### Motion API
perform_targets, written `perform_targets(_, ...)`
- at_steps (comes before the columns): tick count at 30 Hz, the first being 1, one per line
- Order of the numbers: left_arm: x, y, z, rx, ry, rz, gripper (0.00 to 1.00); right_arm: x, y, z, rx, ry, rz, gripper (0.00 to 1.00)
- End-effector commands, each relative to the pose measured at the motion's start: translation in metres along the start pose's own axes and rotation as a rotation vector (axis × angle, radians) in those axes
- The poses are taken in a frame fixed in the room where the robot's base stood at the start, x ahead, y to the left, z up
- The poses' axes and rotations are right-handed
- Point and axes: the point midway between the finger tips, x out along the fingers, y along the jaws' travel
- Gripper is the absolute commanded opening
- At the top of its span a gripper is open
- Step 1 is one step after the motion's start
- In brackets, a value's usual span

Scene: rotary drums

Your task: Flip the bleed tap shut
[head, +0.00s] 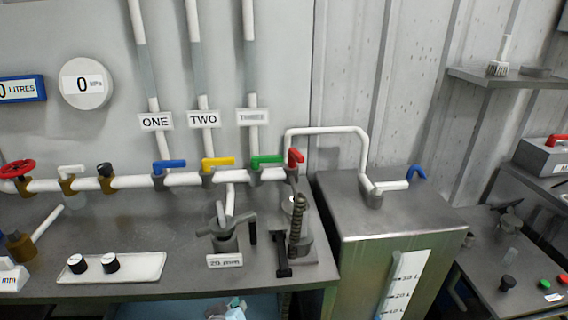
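No tap carries a readable "bleed" label, so I cannot tell which is the bleed tap. On the white pipe, a white-handled tap (71,170) has its lever roughly along the pipe. A small black-handled tap (105,170) sits right of it. Lever taps in blue (169,166), yellow (217,162) and green (267,160) follow, their levers roughly along the pipe. A short red lever (295,157) stands tilted up at the pipe's right end. A blue bent lever or spout end (416,173) is on the tank's pipe. Neither gripper is in view.
A red handwheel (17,169) is at the far left. A grey pump-like fitting (225,236) and a spring-wrapped post (297,225) stand on the bench (120,220) before the pipe. A panel with two black knobs (110,266) lies at front left. A metal tank (390,225) stands right.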

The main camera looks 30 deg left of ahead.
Motion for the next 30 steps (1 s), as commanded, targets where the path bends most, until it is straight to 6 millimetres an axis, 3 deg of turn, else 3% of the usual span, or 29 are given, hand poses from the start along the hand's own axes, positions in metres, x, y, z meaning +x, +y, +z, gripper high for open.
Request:
perform_targets(6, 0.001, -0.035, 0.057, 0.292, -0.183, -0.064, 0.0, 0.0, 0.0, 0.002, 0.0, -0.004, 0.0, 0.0)
perform_targets(11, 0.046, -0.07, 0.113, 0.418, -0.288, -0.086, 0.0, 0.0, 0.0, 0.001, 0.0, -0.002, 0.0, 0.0)
perform_targets(14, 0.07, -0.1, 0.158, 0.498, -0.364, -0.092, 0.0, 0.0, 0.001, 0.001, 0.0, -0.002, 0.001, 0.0)
perform_targets(18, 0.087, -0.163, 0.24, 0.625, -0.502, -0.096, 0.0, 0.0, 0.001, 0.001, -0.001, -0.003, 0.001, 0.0)
perform_targets(20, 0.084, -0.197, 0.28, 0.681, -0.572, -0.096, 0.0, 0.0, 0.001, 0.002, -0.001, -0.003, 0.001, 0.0)
perform_targets(21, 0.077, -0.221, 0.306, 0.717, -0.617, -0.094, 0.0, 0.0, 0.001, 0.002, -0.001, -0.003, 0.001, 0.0)
perform_targets(24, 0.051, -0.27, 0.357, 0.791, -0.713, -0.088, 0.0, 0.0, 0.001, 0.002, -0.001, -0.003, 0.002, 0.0)
perform_targets(27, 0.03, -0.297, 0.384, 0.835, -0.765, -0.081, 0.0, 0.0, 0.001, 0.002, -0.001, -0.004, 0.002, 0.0)
perform_targets(30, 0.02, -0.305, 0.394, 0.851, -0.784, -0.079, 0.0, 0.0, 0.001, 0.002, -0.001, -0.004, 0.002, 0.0)
